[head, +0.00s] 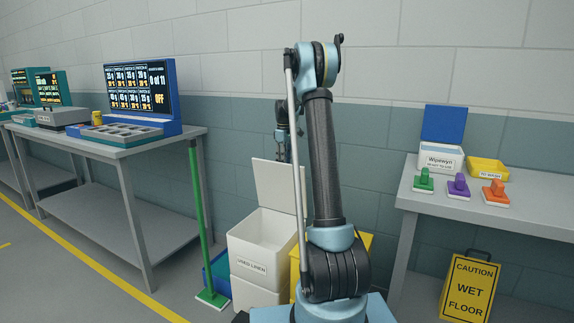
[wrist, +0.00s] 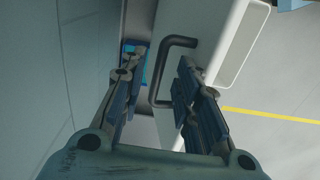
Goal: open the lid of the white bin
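The white bin (head: 262,265), labelled "USED LINEN", stands on the floor by the wall in the head view. Its lid (head: 277,184) stands raised, close to upright, and the bin's mouth is uncovered. My gripper (head: 284,148) is at the lid's top edge, partly hidden behind it. In the wrist view, my gripper (wrist: 160,66) has its two fingers spread apart. A black bar handle (wrist: 157,72) on a white panel shows between and beyond the fingers. I cannot tell whether a finger touches it.
A yellow bin (head: 366,242) is partly hidden behind my arm. A green-handled broom (head: 197,220) and a blue container (head: 219,272) stand left of the white bin. A wet-floor sign (head: 468,287) stands below the right table (head: 500,213). A workbench (head: 135,150) is at left.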

